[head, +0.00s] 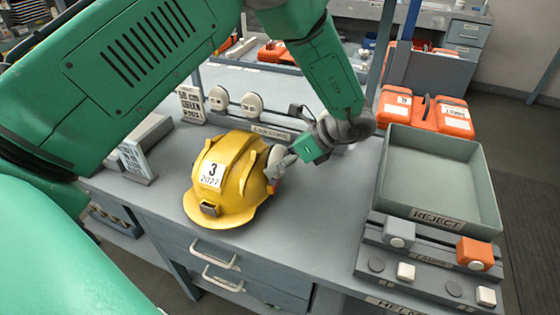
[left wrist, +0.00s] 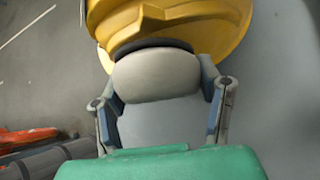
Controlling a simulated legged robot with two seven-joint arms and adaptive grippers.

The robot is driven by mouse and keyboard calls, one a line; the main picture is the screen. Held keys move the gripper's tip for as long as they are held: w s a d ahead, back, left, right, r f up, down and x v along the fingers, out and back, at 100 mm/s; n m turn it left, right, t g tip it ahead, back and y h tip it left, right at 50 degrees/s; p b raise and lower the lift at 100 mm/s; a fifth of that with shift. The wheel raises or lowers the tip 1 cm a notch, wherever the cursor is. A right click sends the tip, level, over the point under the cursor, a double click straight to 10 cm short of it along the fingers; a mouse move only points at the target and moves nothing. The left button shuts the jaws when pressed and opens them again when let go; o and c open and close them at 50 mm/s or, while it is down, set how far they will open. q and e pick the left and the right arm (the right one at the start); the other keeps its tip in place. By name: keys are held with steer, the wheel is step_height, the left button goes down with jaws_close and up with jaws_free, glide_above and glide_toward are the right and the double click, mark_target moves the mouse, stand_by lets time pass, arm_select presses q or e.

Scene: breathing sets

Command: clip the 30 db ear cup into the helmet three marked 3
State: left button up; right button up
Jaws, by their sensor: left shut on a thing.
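The yellow helmet (head: 222,170), with a white label reading 3 and 2027, stands on the grey bench. In the left wrist view the helmet (left wrist: 170,25) fills the top. My left gripper (head: 279,163) is at the helmet's right side, shut on a pale ear cup (left wrist: 156,73), one finger on each side of it. The cup's dark rim lies against or very close to the helmet's side; whether it is clipped in I cannot tell. No db marking is readable on the cup. My right gripper is not in view.
An ear cup rack (head: 262,131) with pale cups (head: 252,104) stands behind the helmet. A grey reject tray (head: 440,165) is at right, with a rack of small blocks (head: 425,262) before it. Orange cases (head: 428,109) lie behind the tray. The bench right of the helmet is clear.

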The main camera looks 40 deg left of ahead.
arm_select(q)
steer(key=shift+f, duration=0.15)
steer(key=o, duration=1.3)
steer(key=shift+w+d+r, duration=0.1)
steer(key=shift+d+r, duration=0.05)
steer(key=shift+r, duration=0.05)
steer(key=v, duration=1.1)
steer(key=shift+w+d+r, duration=0.1)
steer(key=shift+d+r, duration=0.1)
steer(key=shift+d, duration=0.05)
